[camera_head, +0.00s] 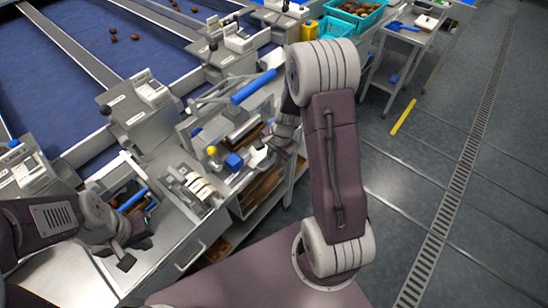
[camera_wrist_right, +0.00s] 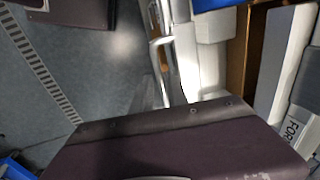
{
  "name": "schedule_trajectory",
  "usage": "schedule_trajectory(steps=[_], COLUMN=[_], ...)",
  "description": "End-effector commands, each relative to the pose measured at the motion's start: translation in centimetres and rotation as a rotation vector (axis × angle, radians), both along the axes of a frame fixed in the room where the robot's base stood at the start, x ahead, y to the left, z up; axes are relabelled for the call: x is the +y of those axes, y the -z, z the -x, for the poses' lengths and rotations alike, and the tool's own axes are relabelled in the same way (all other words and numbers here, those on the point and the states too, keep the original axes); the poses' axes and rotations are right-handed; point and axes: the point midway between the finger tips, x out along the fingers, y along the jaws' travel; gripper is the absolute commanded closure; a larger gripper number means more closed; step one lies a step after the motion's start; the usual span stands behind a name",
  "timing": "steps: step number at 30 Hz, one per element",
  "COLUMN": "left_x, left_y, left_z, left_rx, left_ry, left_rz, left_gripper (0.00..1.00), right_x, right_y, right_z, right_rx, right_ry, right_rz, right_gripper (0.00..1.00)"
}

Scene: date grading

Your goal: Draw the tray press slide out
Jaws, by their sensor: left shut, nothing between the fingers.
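The tray press (camera_head: 240,128) stands on the metal bench at the centre of the head view, with a long blue lever handle (camera_head: 253,87) above it. A blue block-like knob (camera_head: 234,161) shows at its front, near a small yellow knob (camera_head: 211,150). I cannot tell for certain which part is the slide. My right gripper (camera_head: 259,156) is just right of the blue knob; whether they touch is unclear, and its fingers are too small to read. My left gripper (camera_head: 125,262) is shut and empty over the bench's front left, apart from the press.
A rack of pale rounded pieces (camera_head: 200,186) stands left of the blue knob. Blue sorting belts (camera_head: 100,45) fill the back left. Teal crates (camera_head: 335,28) stand at the back. Open floor with a drain grate (camera_head: 462,165) lies right. My own purple link fills the lower wrist view.

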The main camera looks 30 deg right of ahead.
Motion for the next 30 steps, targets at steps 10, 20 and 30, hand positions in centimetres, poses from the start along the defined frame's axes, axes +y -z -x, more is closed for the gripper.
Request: schedule_trajectory(steps=[10, 20, 30], left_x=[0.0, 0.0, 0.0], left_y=[-0.02, -0.02, -0.02], left_z=[0.0, 0.0, 0.0], left_rx=[0.0, 0.0, 0.0], left_ry=[0.0, 0.0, 0.0], left_rz=[0.0, 0.0, 0.0], left_gripper=[1.0, 1.0, 1.0], right_x=[-0.01, -0.03, -0.04], right_y=[-0.06, -0.08, -0.1], right_z=[0.0, -0.03, -0.05], right_rx=[0.0, -0.001, -0.001], right_ry=[0.001, 0.001, 0.001], right_rz=[0.0, 0.0, 0.0], right_gripper=[1.0, 1.0, 1.0])
